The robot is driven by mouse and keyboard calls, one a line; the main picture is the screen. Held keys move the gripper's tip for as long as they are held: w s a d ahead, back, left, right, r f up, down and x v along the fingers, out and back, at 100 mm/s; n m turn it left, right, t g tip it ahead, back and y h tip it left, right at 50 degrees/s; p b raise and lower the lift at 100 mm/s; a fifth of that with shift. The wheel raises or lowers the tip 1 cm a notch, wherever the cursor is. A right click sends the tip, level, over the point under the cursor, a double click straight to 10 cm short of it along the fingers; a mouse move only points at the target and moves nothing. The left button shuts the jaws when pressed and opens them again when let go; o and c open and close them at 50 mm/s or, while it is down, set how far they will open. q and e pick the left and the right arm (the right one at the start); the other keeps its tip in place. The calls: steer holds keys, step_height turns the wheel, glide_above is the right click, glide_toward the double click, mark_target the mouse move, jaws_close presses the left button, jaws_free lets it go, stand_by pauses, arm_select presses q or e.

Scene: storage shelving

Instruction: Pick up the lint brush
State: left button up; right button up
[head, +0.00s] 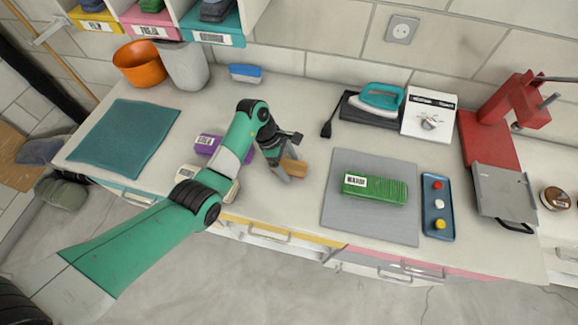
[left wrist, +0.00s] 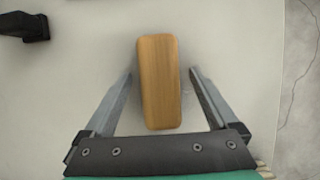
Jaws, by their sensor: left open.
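A wooden block-shaped piece (head: 294,167), likely the back of the lint brush, lies on the white counter. In the left wrist view the rounded wooden piece (left wrist: 159,82) lies lengthwise between the two fingers, with a gap on each side. No bristles or handle can be made out. My left gripper (head: 283,173) is open, pointing down at the wooden piece and partly covering it in the head view. My right gripper is not in view.
A purple folded item (head: 209,145) lies left of my gripper. A grey mat (head: 372,225) with a green labelled bundle (head: 375,190) is to the right. A blue brush-like item (head: 246,72), bins and an iron (head: 380,96) stand at the back.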

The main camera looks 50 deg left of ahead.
mark_target(293, 166)
arm_select(q)
steer(key=shift+f, duration=0.15)
steer(key=shift+c, duration=0.6)
jaws_close()
steer(key=r+p, duration=0.1)
steer(key=r, duration=0.3)
steer(key=shift+s+r, duration=0.2)
steer(key=s+d+r+p, duration=0.3)
steer(key=s+r+p, duration=0.6)
steer(key=s+p, duration=0.4)
steer(key=shift+s+p, duration=0.15)
steer(key=shift+p, duration=0.35)
